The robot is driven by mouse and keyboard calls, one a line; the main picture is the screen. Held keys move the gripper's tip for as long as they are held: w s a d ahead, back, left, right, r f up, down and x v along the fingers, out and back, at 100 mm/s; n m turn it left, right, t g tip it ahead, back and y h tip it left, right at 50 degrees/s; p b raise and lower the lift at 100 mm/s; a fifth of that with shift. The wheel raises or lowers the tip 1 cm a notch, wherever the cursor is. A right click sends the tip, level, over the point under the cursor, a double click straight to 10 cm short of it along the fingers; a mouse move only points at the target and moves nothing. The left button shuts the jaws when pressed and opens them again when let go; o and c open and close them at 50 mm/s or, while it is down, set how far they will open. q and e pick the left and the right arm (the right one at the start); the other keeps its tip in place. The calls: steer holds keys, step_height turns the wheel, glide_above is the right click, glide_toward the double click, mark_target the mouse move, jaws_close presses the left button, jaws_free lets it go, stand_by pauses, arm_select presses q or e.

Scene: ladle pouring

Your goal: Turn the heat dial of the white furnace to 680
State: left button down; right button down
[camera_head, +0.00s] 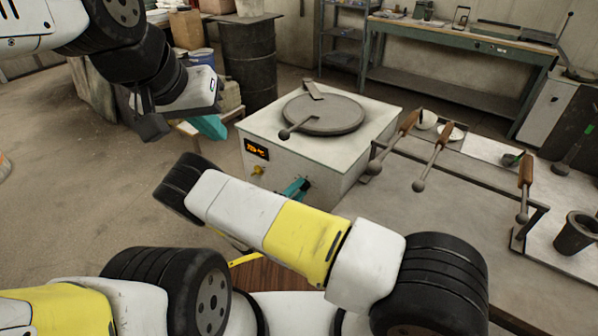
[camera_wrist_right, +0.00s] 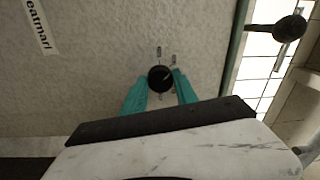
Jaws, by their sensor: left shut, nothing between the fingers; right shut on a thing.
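The white furnace (camera_head: 312,166) stands in the middle of the head view, with a round grey lid on top. Its front carries a small orange digital display (camera_head: 256,148), too small to read surely; it seems to start with 7. The black heat dial (camera_wrist_right: 160,77) sits on the furnace panel in the right wrist view, with a thin pointer line and small marks around it. My right gripper (camera_head: 296,188) is shut on the dial, its teal fingers on either side. My left gripper (camera_head: 210,126) is shut and empty, left of the furnace.
A yellow knob (camera_head: 257,171) sits below the display. Several wooden-handled ladles rest on a rack over the grey table (camera_head: 400,225) at right. A dark crucible (camera_head: 576,232) stands at far right. A dark barrel (camera_head: 250,58) stands behind the furnace. Open floor lies at left.

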steer(key=shift+w, duration=0.1)
steer(key=c, duration=0.9)
jaws_free()
steer(key=shift+c, duration=0.2)
steer(key=v, duration=0.8)
